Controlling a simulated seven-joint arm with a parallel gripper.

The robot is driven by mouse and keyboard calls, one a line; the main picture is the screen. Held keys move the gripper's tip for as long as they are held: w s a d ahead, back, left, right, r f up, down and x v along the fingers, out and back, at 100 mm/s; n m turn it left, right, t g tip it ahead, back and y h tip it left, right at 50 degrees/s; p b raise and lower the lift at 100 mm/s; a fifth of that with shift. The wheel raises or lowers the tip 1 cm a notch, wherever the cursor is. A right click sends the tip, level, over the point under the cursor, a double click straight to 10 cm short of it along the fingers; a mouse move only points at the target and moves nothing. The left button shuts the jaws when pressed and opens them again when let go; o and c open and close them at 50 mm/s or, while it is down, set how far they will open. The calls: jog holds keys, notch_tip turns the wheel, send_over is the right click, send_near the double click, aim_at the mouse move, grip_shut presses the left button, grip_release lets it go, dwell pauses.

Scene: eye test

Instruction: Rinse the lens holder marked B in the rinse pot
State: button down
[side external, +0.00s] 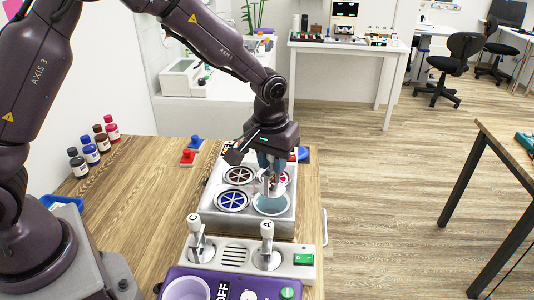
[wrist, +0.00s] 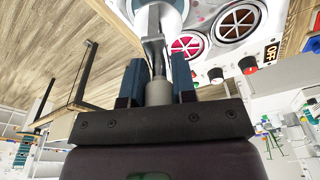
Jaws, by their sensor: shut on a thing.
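My gripper (side external: 271,164) is shut on the grey handle of a lens holder (side external: 271,184). The wrist view shows the handle (wrist: 158,92) between the two teal fingers (wrist: 160,82), with a metal stem running on from it. No letter can be read on this holder. It hangs above the pale blue round pot (side external: 270,205), the likely rinse pot, at the front right of the white tray unit. I cannot tell whether its lower end is in the liquid. Two other lens holders, marked C (side external: 196,240) and A (side external: 267,245), stand on the grey rack in front.
The white tray unit (side external: 214,213) also holds a brown pot (side external: 240,175), a blue pot (side external: 234,200) and a red pot (side external: 286,178), partly hidden. A purple unit (side external: 222,286) stands in front. Open wood lies left of the tray.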

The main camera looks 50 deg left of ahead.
aim_at(272, 189)
jog(key=shift+f, duration=4.35)
jog(key=shift+f, duration=0.5)
dwell(0.4)
jog(key=shift+r, duration=3.75)
